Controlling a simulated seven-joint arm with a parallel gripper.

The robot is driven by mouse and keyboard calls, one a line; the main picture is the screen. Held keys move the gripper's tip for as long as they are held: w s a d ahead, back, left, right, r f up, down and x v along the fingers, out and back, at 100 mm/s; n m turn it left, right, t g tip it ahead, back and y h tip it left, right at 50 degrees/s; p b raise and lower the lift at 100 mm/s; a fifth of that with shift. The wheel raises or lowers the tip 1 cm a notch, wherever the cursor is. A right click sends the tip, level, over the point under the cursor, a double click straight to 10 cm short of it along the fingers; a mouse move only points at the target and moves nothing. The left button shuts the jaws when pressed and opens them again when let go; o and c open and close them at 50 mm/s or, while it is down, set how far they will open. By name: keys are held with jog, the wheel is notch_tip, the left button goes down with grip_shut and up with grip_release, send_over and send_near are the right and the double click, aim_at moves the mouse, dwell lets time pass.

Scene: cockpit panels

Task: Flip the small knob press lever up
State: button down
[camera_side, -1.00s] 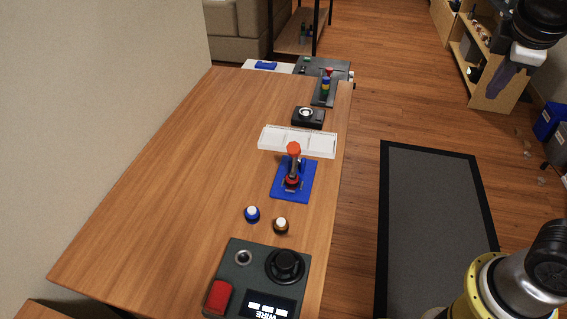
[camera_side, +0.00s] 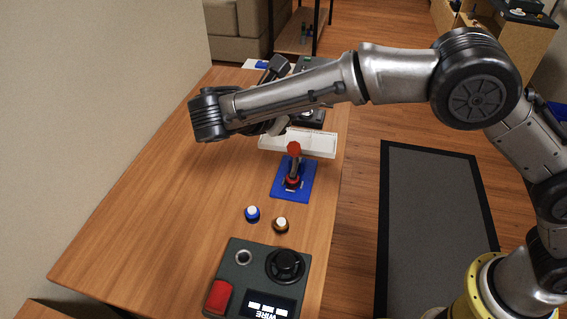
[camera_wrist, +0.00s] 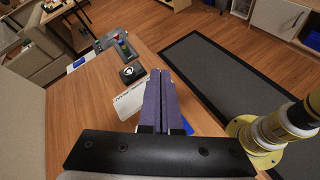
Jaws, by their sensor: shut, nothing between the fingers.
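The lever (camera_side: 293,165) stands on a blue base plate (camera_side: 308,185) near the table's right edge in the side view. It has a red knob on top and stands roughly upright. In the wrist view only a blue corner of the base (camera_wrist: 188,126) shows, beside the fingers; the lever is hidden behind them. My gripper (camera_wrist: 160,74) has long purple fingers that are together, with nothing between them. In the side view my forearm hides the fingers; my wrist is over the table, beyond and left of the lever. No contact with the lever shows.
Blue (camera_side: 252,214) and orange (camera_side: 281,225) buttons stand in front, then a dark control box (camera_side: 238,281). The table's left side is clear.

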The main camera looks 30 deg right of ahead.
jog(key=s+a+f+n+t, duration=0.1)
jog(key=s+a+f+n, duration=0.1)
jog(key=a+f, duration=0.5)
jog(key=s+a+f+n+t, duration=0.2)
jog(key=s+a+f+n, duration=0.1)
jog(key=a+f, duration=0.4)
jog(key=shift+s+f+t, duration=0.3)
jog(key=shift+s, duration=0.05)
jog(key=w+d, duration=0.7)
jog(key=d, duration=0.4)
jog(key=shift+f, duration=0.35)
jog(key=shift+d, duration=0.1)
